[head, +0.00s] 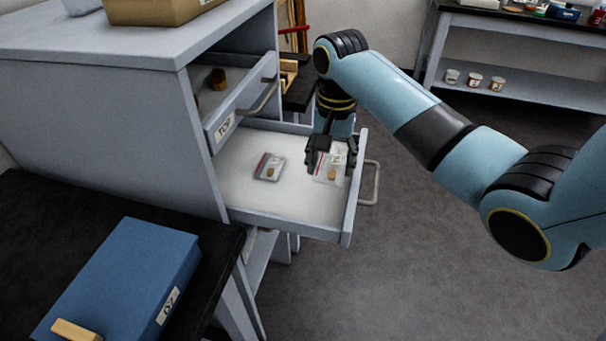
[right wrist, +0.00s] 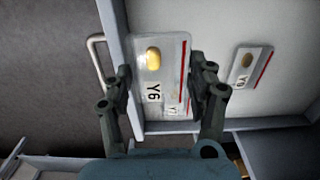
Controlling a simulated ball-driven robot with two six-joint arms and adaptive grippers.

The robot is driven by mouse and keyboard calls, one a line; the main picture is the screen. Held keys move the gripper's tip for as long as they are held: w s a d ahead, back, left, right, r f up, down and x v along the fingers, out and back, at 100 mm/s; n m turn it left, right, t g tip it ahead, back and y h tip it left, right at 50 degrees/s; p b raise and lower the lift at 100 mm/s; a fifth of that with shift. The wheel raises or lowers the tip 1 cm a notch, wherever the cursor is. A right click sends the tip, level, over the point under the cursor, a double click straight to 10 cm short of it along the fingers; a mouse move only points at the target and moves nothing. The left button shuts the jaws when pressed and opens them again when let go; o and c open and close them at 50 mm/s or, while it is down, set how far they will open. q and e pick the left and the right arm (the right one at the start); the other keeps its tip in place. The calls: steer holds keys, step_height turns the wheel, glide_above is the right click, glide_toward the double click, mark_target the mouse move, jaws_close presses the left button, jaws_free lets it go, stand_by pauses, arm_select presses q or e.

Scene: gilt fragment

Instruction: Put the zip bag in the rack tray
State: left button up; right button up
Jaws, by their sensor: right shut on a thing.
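A clear zip bag (right wrist: 153,72) labelled Y6, with a yellowish piece inside, is between the fingers of my right gripper (right wrist: 162,78) in the right wrist view. In the head view my right gripper (head: 331,160) is shut on this bag (head: 331,175) over the right side of a pulled-out grey drawer tray (head: 283,212). I cannot tell whether the bag touches the tray floor. Another label and red stripe (right wrist: 172,108) show partly hidden beside or under it. A similar bag (head: 269,167) lies flat in the tray, left of the gripper. My left gripper is out of view.
An upper drawer (head: 224,126) with a label stands partly open above the tray's left end. A grey cabinet (head: 110,90) bears a cardboard box (head: 160,8). A blue box (head: 125,275) sits on a black table at lower left. The floor at right is clear.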

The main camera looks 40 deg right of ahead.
mark_target(311, 186)
steer(key=w+f, duration=0.1)
steer(key=w+a+f, duration=0.1)
steer(key=w, duration=0.1)
steer(key=shift+w+a+f, duration=0.1)
steer(key=shift+w+a, duration=0.05)
steer(key=shift+w, duration=0.1)
steer(key=shift+w+a+f+b, duration=0.15)
steer(key=shift+w+f+b, duration=0.15)
steer(key=shift+w+f, duration=0.1)
step_height(311, 186, down, 4)
steer(key=shift+r, duration=0.25)
steer(key=shift+f, duration=0.15)
steer(key=o, duration=0.5)
steer(key=shift+f, duration=0.1)
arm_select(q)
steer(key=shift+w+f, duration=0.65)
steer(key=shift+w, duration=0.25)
arm_select(e)
steer(key=o, duration=0.4)
steer(key=shift+o, duration=0.2)
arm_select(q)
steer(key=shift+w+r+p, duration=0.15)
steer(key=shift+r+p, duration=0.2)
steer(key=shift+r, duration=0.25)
arm_select(e)
step_height(311, 186, up, 12)
